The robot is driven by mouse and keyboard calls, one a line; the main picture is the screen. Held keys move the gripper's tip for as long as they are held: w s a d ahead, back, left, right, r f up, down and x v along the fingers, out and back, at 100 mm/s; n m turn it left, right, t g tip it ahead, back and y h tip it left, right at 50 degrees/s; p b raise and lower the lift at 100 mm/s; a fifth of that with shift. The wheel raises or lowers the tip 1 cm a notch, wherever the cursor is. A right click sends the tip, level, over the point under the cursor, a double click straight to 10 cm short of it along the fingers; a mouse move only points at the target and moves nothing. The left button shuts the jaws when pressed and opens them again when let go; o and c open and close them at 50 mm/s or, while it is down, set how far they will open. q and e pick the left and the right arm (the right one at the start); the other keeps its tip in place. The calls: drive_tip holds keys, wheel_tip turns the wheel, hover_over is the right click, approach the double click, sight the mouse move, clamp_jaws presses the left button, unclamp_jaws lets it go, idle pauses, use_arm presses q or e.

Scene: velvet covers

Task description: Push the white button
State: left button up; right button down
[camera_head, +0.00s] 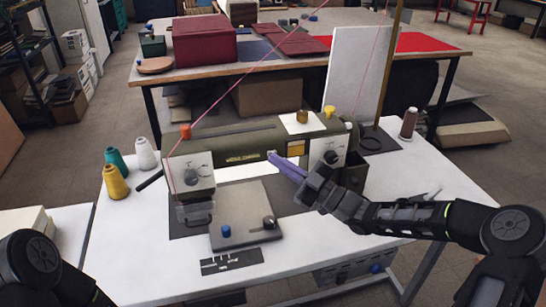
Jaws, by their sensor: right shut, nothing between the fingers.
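An olive-green machine (226,144) stands on the white table. A small white spot, which looks like the white button (270,153), shows on its front face near the middle. My right gripper (277,159) reaches in from the right with its purple fingers shut and empty. Its fingertips are right at the white spot and partly cover it. I cannot tell whether they touch it. Only a dark part of my left arm shows at the bottom left, and my left gripper is out of view.
The machine has an orange knob (185,131), a yellow knob (328,111) and a grey plate with a blue knob (225,231). Thread spools (115,181) stand at the left, and a brown spool (408,123) stands at the back right. The front right of the white table (340,238) is clear.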

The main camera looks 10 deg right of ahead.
drive_tip(key=shift+s, duration=0.6)
drive_tip(key=shift+s, duration=0.1)
drive_tip(key=shift+s+d+p, duration=0.15)
drive_tip(key=shift+s+p, duration=0.05)
drive_tip(key=shift+s, duration=1.25)
drive_tip(key=shift+s+d+p, duration=0.1)
drive_tip(key=shift+s+p, duration=0.05)
drive_tip(key=shift+s, duration=1.3)
